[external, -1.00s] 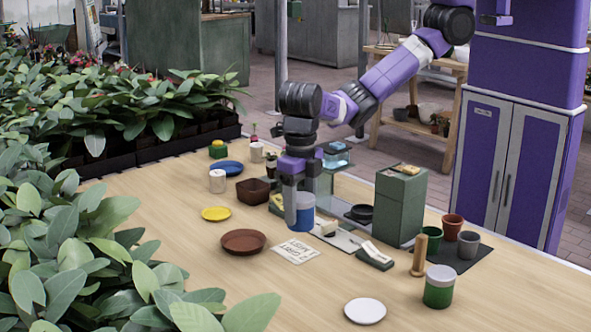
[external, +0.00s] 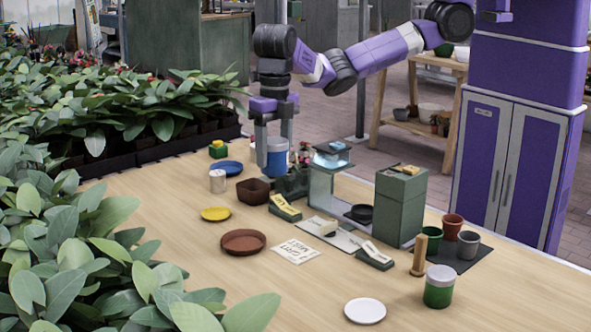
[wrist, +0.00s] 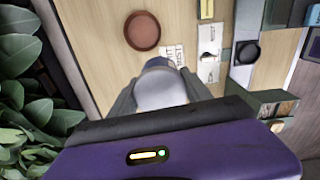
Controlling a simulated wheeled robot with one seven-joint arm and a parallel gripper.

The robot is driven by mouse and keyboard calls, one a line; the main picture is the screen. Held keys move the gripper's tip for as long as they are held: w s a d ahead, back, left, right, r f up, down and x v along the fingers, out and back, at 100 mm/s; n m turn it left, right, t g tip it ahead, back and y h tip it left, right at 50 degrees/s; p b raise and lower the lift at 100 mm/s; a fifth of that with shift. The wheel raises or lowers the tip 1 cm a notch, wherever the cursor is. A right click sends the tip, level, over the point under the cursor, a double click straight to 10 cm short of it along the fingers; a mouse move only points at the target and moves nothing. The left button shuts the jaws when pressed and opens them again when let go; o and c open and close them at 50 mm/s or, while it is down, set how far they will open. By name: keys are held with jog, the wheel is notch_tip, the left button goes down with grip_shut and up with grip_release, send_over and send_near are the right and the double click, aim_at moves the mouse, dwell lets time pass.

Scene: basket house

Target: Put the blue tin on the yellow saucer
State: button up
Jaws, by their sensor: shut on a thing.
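The blue tin (external: 276,160) has a white lid and a blue body. My gripper (external: 273,150) is shut on it and holds it upright in the air, above the back part of the table. In the wrist view the tin's pale lid (wrist: 160,90) sits between my fingers (wrist: 160,95). The yellow saucer (external: 216,214) lies flat and empty on the table, to the left of and below the tin in the external view. I cannot make out the saucer in the wrist view.
A glass-sided case (external: 325,185) and a green box (external: 400,205) stand to the right. Leafy plants (external: 60,250) border the left edge.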

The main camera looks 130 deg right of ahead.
jog(key=d+m+b, duration=0.1)
jog(key=d+b, duration=0.2)
jog(key=d, duration=1.1)
jog(key=n+b, duration=0.2)
send_over(225, 210)
notch_tip(225, 210, down, 19)
jog(key=shift+f, duration=0.1)
jog(key=shift+f, duration=0.1)
jog(key=o, duration=1.5)
notch_tip(225, 210, up, 12)
